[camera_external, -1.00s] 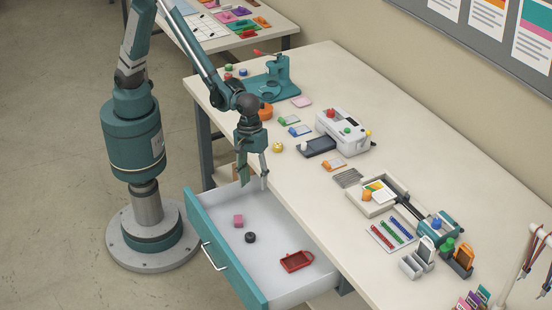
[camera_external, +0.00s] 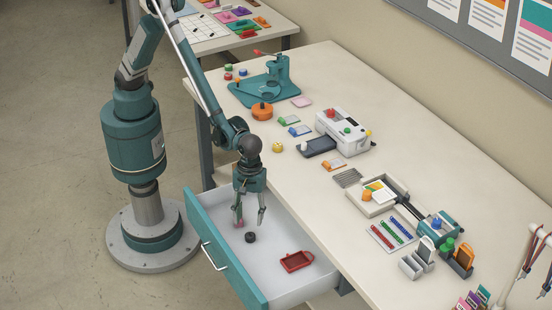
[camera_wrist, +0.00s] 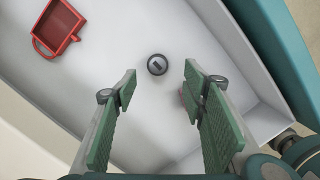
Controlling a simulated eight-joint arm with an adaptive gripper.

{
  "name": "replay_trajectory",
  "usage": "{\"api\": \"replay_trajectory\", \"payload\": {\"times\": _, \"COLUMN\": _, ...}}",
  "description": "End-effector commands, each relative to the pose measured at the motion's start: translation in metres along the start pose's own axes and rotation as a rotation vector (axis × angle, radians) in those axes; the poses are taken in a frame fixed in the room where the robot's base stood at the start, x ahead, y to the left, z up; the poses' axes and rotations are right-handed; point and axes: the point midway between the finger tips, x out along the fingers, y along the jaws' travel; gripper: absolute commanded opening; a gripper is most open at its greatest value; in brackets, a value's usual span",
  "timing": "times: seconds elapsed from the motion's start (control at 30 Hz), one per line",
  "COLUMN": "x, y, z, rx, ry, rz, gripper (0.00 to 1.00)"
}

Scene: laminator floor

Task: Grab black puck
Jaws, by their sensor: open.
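The black puck (camera_external: 250,237) lies flat on the white floor of the open drawer (camera_external: 285,288). In the wrist view the puck (camera_wrist: 157,65) shows ahead of my fingertips, roughly midway between them, with a light mark on its top. My gripper (camera_external: 249,222) is open and empty, pointing down into the drawer just above and behind the puck. In the wrist view my gripper (camera_wrist: 161,78) has its green pads wide apart, and neither seems to touch the puck.
A pink block (camera_external: 239,222) is mostly hidden behind one finger. A red tray (camera_external: 297,261) lies in the drawer to the puck's right. The drawer walls surround them, and the tabletop (camera_external: 300,215) edge is close on the right. Drawer floor around the puck is clear.

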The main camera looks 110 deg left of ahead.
Motion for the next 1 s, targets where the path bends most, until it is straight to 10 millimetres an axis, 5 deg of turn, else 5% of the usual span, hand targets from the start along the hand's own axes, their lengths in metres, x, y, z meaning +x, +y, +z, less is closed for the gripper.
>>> {"api": "replay_trajectory", "payload": {"times": 1.0, "x": 0.035, "y": 0.002, "z": -0.001, "rx": 0.001, "ry": 0.000, "rz": 0.000, "gripper": 0.42}}
